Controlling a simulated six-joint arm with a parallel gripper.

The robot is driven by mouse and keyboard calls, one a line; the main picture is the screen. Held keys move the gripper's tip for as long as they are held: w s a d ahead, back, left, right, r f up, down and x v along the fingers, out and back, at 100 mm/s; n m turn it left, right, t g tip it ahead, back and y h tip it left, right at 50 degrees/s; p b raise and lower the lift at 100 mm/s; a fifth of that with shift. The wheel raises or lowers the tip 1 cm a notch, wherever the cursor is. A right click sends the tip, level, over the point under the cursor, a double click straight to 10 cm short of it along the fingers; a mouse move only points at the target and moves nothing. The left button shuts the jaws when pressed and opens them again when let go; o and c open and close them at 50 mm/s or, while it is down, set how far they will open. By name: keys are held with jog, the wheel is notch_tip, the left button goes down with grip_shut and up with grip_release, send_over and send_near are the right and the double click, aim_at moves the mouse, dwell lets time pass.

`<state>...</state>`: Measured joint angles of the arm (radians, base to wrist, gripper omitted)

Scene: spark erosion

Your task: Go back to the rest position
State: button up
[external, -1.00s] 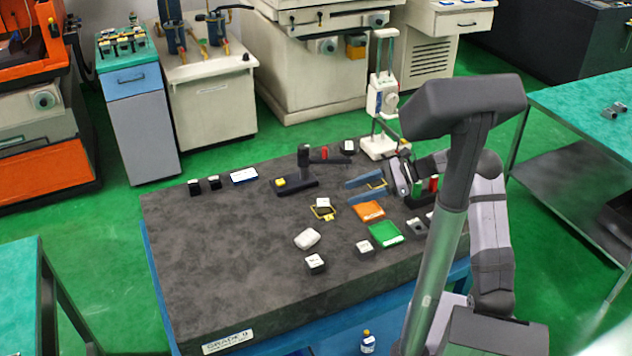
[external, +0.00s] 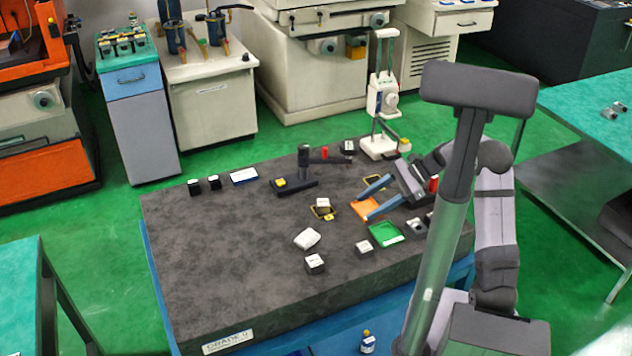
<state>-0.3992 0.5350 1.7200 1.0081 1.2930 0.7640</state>
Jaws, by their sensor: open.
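My gripper (external: 370,199) is open, with its two blue fingers apart and nothing seen between them. It hangs above the dark granite table (external: 215,265), over the orange tray (external: 362,209) and just behind the green tray (external: 385,234). The fingers hide part of the orange tray.
A white height gauge (external: 382,100) stands at the back right. A black stand (external: 304,160) is left of it. A yellow-framed piece (external: 323,208), a white block (external: 307,239) and several small labelled blocks lie around the trays. The table's left and front areas are clear.

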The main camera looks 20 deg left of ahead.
jog(key=s+d+n+h+p, duration=0.1)
jog(key=d+n, duration=0.1)
jog(key=d, duration=0.1)
jog(key=s+d+n+h+p, duration=0.1)
jog(key=d+h, duration=0.1)
jog(key=d, duration=0.1)
jog(key=s+d+n+h+p, duration=0.1)
jog(key=s+d+n, duration=0.1)
jog(key=d, duration=0.2)
jog(key=shift+s+r+n+h, duration=0.1)
jog(key=shift+r+n+h, duration=0.2)
jog(key=shift+h, duration=0.1)
jog(key=s+d+r+n+t+h+p, duration=0.1)
jog(key=d+n+t+h+p, duration=0.25)
jog(key=d, duration=0.75)
jog(key=s+d+f+t+b, duration=0.1)
jog(key=d+f+b, duration=0.1)
jog(key=d+f, duration=0.2)
jog(key=s+d+f+t+h+b, duration=0.1)
jog(key=d+f+b, duration=0.2)
jog(key=d, duration=0.7)
jog(key=shift+s+f+n+b, duration=0.35)
jog(key=shift+f+n, duration=0.1)
jog(key=shift+f, duration=0.35)
jog(key=shift+a, duration=0.1)
